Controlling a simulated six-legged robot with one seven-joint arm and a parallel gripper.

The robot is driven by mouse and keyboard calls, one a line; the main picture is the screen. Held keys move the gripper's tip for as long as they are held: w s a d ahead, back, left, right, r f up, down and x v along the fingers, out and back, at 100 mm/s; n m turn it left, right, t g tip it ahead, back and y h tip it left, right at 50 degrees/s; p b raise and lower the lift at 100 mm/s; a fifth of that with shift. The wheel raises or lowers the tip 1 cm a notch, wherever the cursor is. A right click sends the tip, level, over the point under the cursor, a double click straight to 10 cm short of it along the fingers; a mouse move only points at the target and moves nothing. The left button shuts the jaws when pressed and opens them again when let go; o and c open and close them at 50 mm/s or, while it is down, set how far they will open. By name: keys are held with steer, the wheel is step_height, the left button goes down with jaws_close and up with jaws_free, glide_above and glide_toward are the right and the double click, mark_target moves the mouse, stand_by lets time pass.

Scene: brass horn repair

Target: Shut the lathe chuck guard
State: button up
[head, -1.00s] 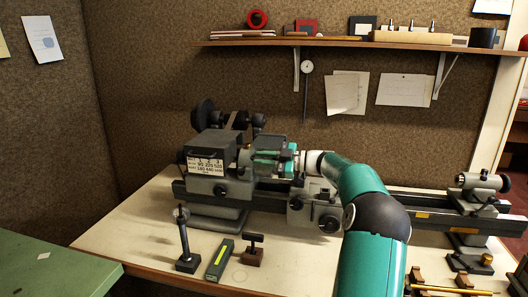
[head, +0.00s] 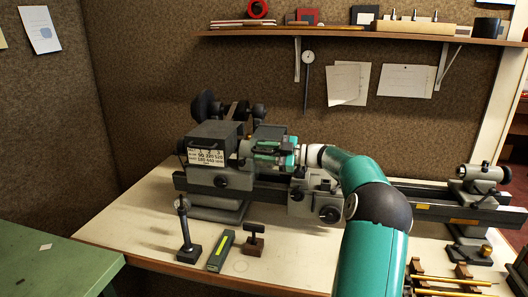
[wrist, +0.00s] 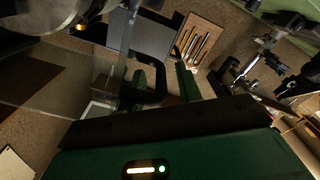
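The lathe (head: 222,175) stands on the pale bench, with its grey headstock at the left. At the chuck, beside the headstock, the guard (head: 270,131) shows as a small dark-edged part, partly hidden by my gripper (head: 277,152). In the wrist view, the guard's clear panel (wrist: 62,92) spreads at the left, and its black loop handle (wrist: 158,92) lies by my green fingers (wrist: 160,88). The fingers are apart, with a bar of the handle between them. I cannot tell whether they touch it. The guard's exact angle is hard to tell.
A dial stand (head: 186,235), a green box (head: 220,251) and a small T-handled block (head: 254,240) stand in front of the lathe. The tailstock (head: 480,178) is at the right. A shelf (head: 350,35) runs above. Brass rods (head: 450,281) lie at the front right.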

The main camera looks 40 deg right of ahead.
steer(key=shift+d+f, duration=0.2)
steer(key=shift+f, duration=0.45)
steer(key=r+v, duration=0.1)
steer(key=v, duration=1.2)
steer(key=shift+s, duration=0.35)
steer(key=shift+r, duration=0.2)
